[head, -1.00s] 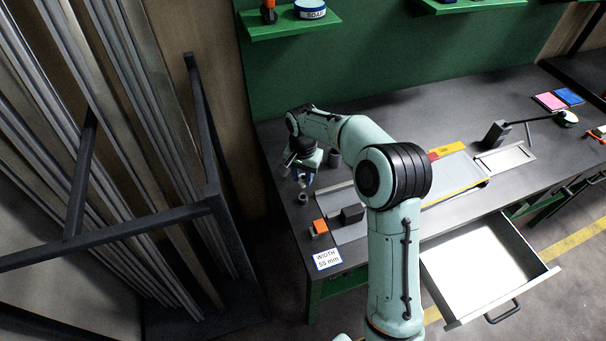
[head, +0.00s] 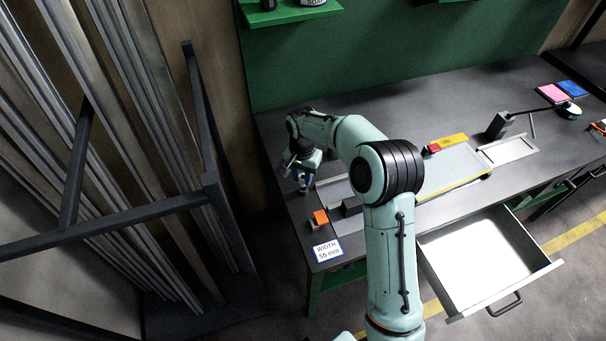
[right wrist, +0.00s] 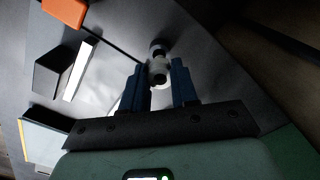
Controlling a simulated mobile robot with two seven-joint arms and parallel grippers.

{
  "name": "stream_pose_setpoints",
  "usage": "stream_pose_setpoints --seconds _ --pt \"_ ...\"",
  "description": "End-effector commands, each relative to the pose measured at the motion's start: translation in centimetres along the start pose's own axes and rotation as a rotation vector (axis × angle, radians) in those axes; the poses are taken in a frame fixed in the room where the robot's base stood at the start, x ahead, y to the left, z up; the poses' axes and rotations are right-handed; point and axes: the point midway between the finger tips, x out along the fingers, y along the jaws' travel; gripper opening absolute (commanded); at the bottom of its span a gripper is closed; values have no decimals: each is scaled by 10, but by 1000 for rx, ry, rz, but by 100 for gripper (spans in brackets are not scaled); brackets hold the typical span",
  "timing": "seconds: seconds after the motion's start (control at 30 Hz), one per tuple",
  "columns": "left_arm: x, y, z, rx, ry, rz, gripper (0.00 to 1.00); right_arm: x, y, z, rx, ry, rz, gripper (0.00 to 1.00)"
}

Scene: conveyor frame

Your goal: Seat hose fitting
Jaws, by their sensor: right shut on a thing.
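My right gripper (head: 303,187) is over the left end of the workbench, its blue fingers low near the bench top. In the right wrist view, the gripper (right wrist: 161,88) is shut on a small grey cylindrical hose fitting (right wrist: 158,72). A dark ring and a paler round part (right wrist: 158,47) show at the fitting's far end. I cannot tell whether that end is touching anything. In the head view the fitting is too small and too hidden to make out. My left gripper is not in view.
An orange block (head: 320,217) and a dark block (head: 351,207) stand close to the gripper. An open drawer (head: 455,300) juts out at the right. A metal rack (head: 205,150) stands left of the bench.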

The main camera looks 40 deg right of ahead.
Motion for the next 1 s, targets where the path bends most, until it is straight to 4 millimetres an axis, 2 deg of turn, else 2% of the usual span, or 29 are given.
stream_pose_setpoints --seconds 0.57,1.0 --pt "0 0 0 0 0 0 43 1 1 0 0 0 1 0" --pt "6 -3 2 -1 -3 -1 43 13 1 0 0 0 1 0"
